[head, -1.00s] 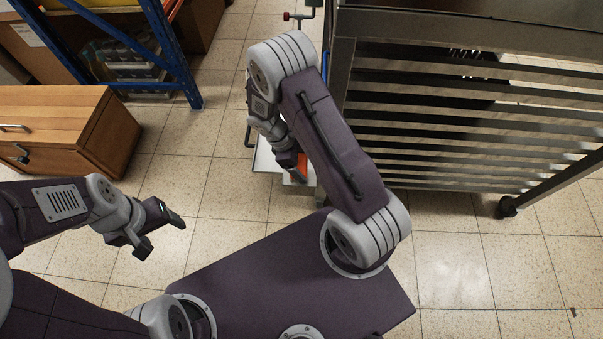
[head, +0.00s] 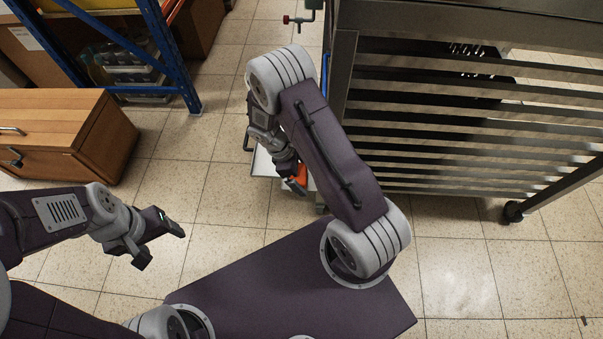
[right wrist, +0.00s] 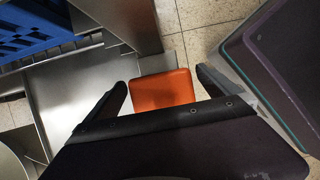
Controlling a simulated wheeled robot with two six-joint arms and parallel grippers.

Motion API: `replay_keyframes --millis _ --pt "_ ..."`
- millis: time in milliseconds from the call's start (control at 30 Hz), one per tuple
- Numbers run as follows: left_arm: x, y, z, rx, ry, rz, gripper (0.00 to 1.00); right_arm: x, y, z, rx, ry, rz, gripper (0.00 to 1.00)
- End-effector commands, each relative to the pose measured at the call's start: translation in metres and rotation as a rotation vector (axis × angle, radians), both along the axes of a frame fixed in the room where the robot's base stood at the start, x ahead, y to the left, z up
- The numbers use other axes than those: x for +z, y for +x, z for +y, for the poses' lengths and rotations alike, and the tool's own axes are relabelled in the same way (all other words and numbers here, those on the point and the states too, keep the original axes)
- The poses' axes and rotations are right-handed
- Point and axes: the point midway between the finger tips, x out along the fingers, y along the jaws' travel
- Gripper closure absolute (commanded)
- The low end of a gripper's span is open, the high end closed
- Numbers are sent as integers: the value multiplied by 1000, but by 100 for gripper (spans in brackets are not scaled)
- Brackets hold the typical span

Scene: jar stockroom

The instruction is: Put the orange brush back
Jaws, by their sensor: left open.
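The orange brush (right wrist: 162,90) shows in the right wrist view as a smooth orange block between the two fingers of my right gripper (right wrist: 160,78). The gripper appears shut on it, and the brush overhangs the floor past the metal shelf's edge. In the head view a bit of the orange brush (head: 298,184) shows beside my right gripper (head: 291,178); the rest is hidden behind the gripper and arm. My left gripper (head: 162,240) is open and empty above the floor at the left.
A slatted metal rack (head: 430,130) on castors stands at the right. Its low shelf (right wrist: 75,95) and a blue crate (right wrist: 35,30) show in the right wrist view. A wooden chest (head: 60,135) and blue shelving (head: 172,50) stand left. Tiled floor (head: 225,190) between is clear.

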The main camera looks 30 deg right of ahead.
Motion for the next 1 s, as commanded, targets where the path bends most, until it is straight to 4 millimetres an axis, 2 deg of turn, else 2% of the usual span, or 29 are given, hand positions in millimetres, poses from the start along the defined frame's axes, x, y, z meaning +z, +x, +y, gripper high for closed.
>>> replay_keyframes --millis 67,133,300,500,633,867,967,1000 --pt "2 0 0 0 0 0 30 4 0 0 0 0 -1 0" --pt "13 0 0 0 0 0 30 17 2 3 0 0 -1 0" --pt "47 0 0 0 0 0 30 61 11 17 2 0 -3 0" --pt "73 0 0 0 0 0 30 101 20 32 1 0 -2 0" --pt "80 0 0 0 0 0 30 112 24 38 0 0 -1 0" --pt "79 0 0 0 0 0 30 119 23 39 -24 7 -12 0" --pt "79 0 0 0 0 0 30 148 11 41 -173 50 -90 0" --pt "79 0 0 0 0 0 30 164 2 42 -271 77 -137 0"
